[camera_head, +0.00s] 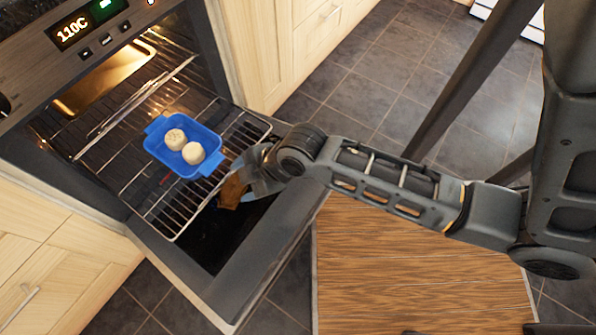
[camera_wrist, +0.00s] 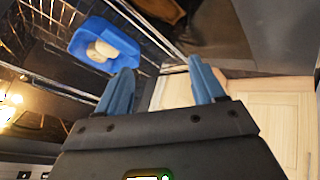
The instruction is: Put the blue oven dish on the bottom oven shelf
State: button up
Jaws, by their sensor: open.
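The blue oven dish (camera_head: 184,145) holds two pale round pieces and sits upright on a pulled-out wire oven shelf (camera_head: 215,187). The dish (camera_wrist: 104,46) also shows at the upper left of the wrist view, on the rack's wires. My gripper (camera_head: 250,172) is at the right front of this shelf, apart from the dish. In the wrist view its two blue fingers (camera_wrist: 160,66) are spread with nothing between them, near the shelf's front bar. The gripper partly hides the shelf's right front edge.
The oven door (camera_head: 225,285) hangs open below the shelf. A brown object (camera_head: 232,191) shows beneath the gripper; I cannot tell what it is. A metal tray (camera_head: 103,78) is deeper inside the lit oven. A wooden-topped surface (camera_head: 415,270) is at front right. Tiled floor lies beyond.

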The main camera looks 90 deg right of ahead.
jog(key=s+a+r+m+t, duration=0.2)
jog(key=s+a+r+t, duration=0.2)
jog(key=r, duration=0.6)
jog(key=s+a+r+m+t+y, duration=0.1)
jog(key=s+a+r+m+t, duration=0.2)
jog(key=s+a+r, duration=0.3)
notch_tip(320, 180, up, 5)
jog(key=shift+s+r+t, duration=0.15)
jog(key=shift+s+t, duration=0.25)
jog(key=shift+s, duration=0.4)
